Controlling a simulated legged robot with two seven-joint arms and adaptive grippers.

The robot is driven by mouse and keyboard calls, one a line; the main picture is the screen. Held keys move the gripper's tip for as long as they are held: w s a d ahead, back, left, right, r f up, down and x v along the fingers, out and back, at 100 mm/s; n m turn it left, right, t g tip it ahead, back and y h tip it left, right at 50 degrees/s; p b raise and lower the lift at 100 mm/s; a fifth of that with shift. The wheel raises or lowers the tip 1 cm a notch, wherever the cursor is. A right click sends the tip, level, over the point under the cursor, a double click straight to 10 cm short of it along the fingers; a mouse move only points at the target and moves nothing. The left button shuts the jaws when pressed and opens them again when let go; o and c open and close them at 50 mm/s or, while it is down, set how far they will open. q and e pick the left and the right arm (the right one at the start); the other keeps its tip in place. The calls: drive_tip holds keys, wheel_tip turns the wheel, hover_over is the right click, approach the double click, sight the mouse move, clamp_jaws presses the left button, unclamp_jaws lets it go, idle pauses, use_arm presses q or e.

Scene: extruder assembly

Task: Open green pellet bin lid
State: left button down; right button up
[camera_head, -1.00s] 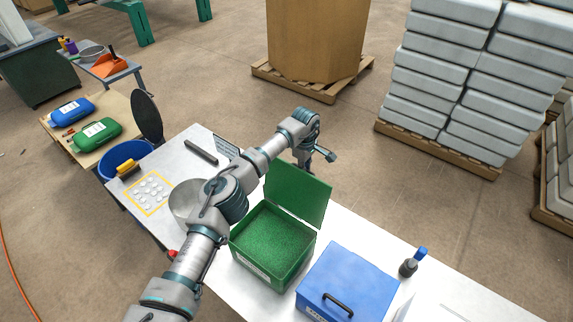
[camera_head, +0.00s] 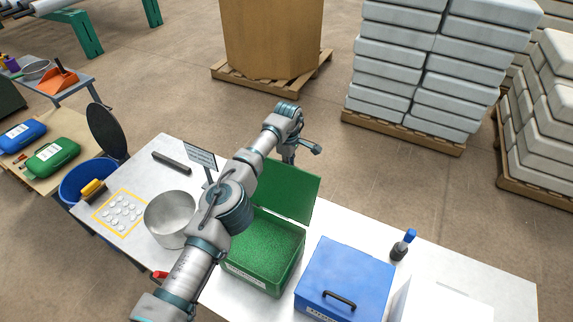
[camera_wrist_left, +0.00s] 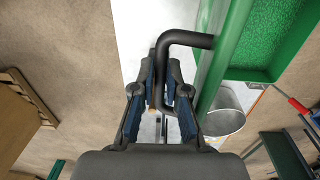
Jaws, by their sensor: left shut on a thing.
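The green pellet bin (camera_head: 285,268) stands on the white table, full of green pellets (camera_head: 268,240). Its green lid (camera_head: 287,190) is raised, standing up along the bin's far edge, and it also shows in the left wrist view (camera_wrist_left: 224,55). My left gripper (camera_head: 290,157) is behind the lid, its fingertips hidden in the head view. In the left wrist view my left gripper (camera_wrist_left: 163,90) is shut on the lid's black bent handle (camera_wrist_left: 185,39). My left forearm crosses over the bin's left side. My right gripper is not in view.
A closed blue bin (camera_head: 345,275) stands right of the green one. A metal pot (camera_head: 170,218) is to the left, near a yellow-framed sheet (camera_head: 122,212). A blue-capped bottle (camera_head: 402,245) stands at the right. A sign (camera_head: 200,156) is behind my arm.

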use_arm(q)
drive_tip(key=shift+w, duration=0.25)
drive_tip(key=c, duration=1.6)
unclamp_jaws()
drive_tip(key=shift+o, duration=0.6)
drive_tip(key=shift+w+f, duration=0.1)
drive_tip(key=shift+f, duration=0.05)
drive_tip(key=shift+w+d+f, duration=0.1)
drive_tip(key=shift+w+d, duration=0.1)
drive_tip(key=shift+w, duration=0.15)
